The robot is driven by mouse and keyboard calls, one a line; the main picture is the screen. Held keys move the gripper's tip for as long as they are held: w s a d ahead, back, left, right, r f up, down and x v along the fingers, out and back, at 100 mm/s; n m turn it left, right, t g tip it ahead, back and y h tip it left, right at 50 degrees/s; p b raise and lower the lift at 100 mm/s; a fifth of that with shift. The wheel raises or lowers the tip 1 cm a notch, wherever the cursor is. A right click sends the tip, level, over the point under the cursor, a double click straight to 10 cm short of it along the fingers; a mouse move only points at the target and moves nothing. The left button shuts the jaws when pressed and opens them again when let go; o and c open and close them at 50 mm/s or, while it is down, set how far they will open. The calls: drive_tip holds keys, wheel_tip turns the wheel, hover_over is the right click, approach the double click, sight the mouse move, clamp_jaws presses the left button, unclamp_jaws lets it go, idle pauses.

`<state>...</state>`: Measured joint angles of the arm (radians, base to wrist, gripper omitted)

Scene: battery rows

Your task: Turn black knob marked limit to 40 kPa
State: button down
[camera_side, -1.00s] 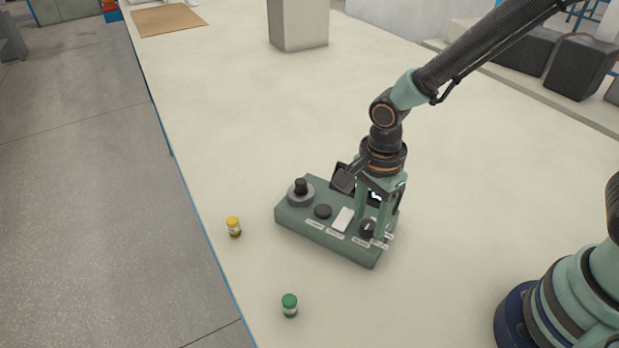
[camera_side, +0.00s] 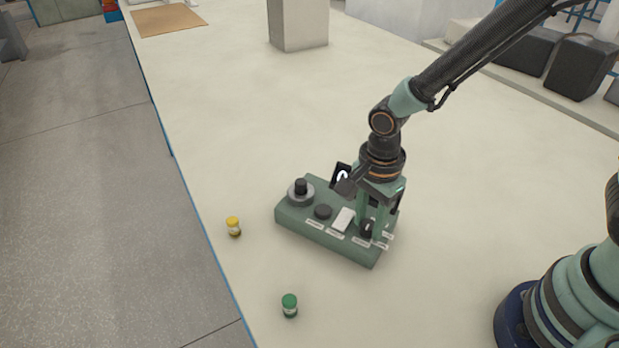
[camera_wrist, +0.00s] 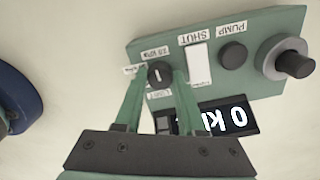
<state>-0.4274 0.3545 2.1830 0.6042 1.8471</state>
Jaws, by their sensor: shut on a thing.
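The black knob marked limit (camera_wrist: 159,74) sits at one end of the green control box (camera_wrist: 140,48), with a light pointer line on its top. It also shows in the side view (camera_side: 366,228), partly hidden by my fingers. My gripper (camera_wrist: 158,80) is shut on the knob, one green finger on each side; it points down at the box in the side view (camera_side: 372,221). Small white labels stand around the knob, too small to read surely. A dark display (camera_wrist: 238,117) shows "0 kP" upside down, with the rest hidden behind a finger.
A white rocker switch (camera_wrist: 198,62), a round black button (camera_wrist: 232,54) and a larger black knob on a grey base (camera_wrist: 293,64) share the box. A yellow-capped vial (camera_side: 233,227) and a green-capped vial (camera_side: 289,305) stand nearby.

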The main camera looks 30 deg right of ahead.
sight(369, 224)
drive_tip(key=n, duration=0.5)
drive_tip(key=shift+n, duration=0.3)
drive_tip(key=n, duration=1.1)
drive_tip(key=shift+n, duration=0.4)
drive_tip(key=n, duration=0.5)
drive_tip(key=shift+n, duration=0.3)
drive_tip(key=c, duration=0.8)
unclamp_jaws()
drive_tip(key=shift+r, duration=0.15)
wheel_tip(369, 224, up, 12)
drive_tip(key=shift+f, duration=0.1)
